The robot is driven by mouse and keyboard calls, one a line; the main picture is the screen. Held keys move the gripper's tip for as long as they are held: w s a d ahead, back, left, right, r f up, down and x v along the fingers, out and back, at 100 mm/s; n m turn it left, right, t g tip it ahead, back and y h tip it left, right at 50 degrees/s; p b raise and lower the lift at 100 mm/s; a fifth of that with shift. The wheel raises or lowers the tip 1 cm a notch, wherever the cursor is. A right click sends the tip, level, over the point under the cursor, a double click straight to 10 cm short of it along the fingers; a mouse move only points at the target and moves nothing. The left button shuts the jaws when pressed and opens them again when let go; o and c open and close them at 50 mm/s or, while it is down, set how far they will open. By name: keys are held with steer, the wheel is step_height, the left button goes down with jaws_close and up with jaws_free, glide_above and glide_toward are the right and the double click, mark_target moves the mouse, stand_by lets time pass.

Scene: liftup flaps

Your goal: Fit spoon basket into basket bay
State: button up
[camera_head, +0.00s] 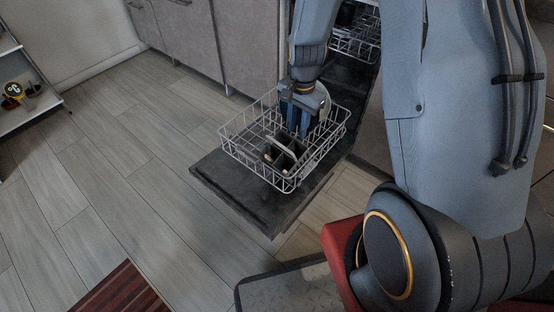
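The spoon basket (283,158) is a small dark basket with divided compartments and a pale handle across its top. It stands in the front part of the white wire dish rack (236,150), on the lowered dishwasher door. I cannot tell whether it is seated in its bay, as the bay's outline is not distinct. My gripper (298,133) points down into the rack, with its blue fingers just behind the basket's handle. The fingertips are partly hidden by the basket and wires. Whether they touch the handle, and how far they are apart, is unclear.
The dark dishwasher door (225,185) lies open below the rack. An upper rack (355,38) shows inside the machine. Grey cabinets (245,45) stand behind. A shelf (35,105) is at the far left, and a red striped rug (122,290) lies below. The wooden floor at left is clear.

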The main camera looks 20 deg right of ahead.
mark_target(290, 145)
steer(key=shift+w+a+f+b, duration=0.15)
steer(key=shift+w+f+b, duration=0.2)
steer(key=shift+f, duration=0.7)
steer(key=shift+w+a+f+b, duration=0.15)
steer(key=shift+w+f+b, duration=0.2)
steer(key=shift+f, duration=0.75)
steer(key=shift+w+a+f+b, duration=0.15)
steer(key=shift+w+f+b, duration=0.2)
steer(key=shift+f, duration=0.7)
steer(key=f+b, duration=0.1)
steer(key=f, duration=0.3)
steer(key=shift+w+a+f+b, duration=0.1)
steer(key=shift+a+f+b, duration=0.15)
steer(key=shift+b, duration=0.1)
steer(key=shift+c, duration=0.3)
jaws_close()
steer(key=shift+r, duration=0.1)
